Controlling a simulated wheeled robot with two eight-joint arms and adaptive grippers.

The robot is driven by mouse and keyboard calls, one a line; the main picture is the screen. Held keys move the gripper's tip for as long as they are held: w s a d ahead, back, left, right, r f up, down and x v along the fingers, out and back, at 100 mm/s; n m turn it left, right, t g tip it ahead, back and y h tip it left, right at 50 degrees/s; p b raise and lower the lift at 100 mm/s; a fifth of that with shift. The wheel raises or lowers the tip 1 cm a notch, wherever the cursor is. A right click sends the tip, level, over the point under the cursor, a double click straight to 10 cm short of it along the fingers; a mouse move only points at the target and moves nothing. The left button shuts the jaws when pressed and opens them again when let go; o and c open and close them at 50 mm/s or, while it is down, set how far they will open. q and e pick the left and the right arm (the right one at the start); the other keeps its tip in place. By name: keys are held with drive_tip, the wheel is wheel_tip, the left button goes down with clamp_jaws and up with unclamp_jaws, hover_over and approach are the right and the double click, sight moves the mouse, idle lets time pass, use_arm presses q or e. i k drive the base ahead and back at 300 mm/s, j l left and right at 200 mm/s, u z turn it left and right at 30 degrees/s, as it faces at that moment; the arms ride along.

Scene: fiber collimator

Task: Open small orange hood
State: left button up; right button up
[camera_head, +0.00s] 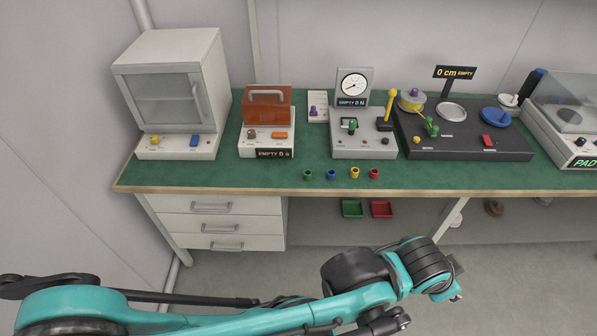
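The small orange hood (268,115) is a see-through orange cover with a grey handle (266,95) across it. It sits on the back part of a white device (246,144) on the green bench, and it looks closed. The device's front has a small brownish part, an orange button (280,136) and a display reading "EMPTY 0 g". My teal and black arm comes in from the left along the bottom, below and in front of the bench. No gripper fingers can be made out on it. My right gripper does not show.
A white cabinet (172,55) stands left of the hood, and a device with a dial (353,86) stands to its right. Several small coloured cups, including a green one (307,174), stand near the bench's front edge (240,190). Drawers (228,205) are below.

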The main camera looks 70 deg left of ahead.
sight(266, 107)
drive_tip(key=u, duration=2.1)
